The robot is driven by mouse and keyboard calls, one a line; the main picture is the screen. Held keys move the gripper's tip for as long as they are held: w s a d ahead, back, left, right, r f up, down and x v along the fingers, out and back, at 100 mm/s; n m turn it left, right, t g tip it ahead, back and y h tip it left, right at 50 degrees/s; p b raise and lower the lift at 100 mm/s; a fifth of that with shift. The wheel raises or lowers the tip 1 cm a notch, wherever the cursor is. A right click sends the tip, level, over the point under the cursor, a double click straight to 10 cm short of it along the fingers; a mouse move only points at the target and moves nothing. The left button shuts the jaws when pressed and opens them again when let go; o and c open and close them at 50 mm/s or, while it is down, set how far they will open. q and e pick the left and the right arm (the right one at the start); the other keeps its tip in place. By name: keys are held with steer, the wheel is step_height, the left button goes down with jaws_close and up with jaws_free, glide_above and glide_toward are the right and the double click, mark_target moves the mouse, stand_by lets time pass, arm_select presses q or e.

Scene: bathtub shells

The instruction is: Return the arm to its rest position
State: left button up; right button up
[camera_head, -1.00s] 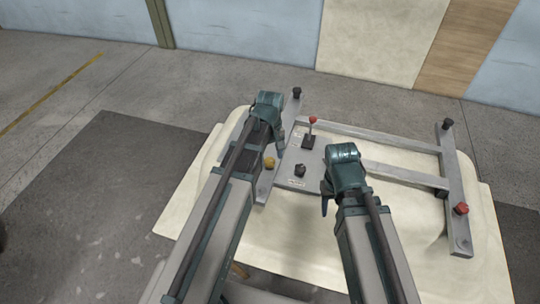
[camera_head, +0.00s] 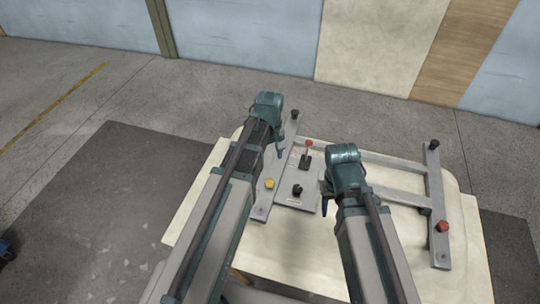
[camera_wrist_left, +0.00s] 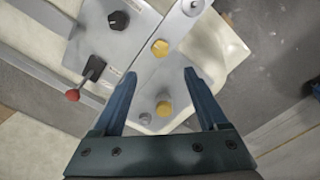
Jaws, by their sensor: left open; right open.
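My left gripper (camera_head: 280,148) hangs over the left part of the grey metal frame, and its fingers are partly hidden in the head view. In the left wrist view its two blue fingers (camera_wrist_left: 160,74) are apart with nothing gripped.
The frame (camera_head: 400,195) lies on a cream shell (camera_head: 300,255). Its panel carries a red-tipped lever (camera_head: 308,144) and a black knob (camera_head: 297,190). A red knob (camera_head: 442,226) and a black knob (camera_head: 434,145) stand on the right bar. Floor left of the shell is clear.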

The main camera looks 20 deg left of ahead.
stand_by(0.4)
arm_select(q)
steer(key=s+d+f+m+y+b, duration=0.1)
steer(key=s+d+m, duration=0.9)
steer(key=s+m, duration=0.2)
steer(key=shift+s+d+f+b, duration=0.2)
steer(key=shift+s+d+b, duration=0.1)
steer(key=shift+s, duration=0.85)
steer(key=shift+c, duration=0.2)
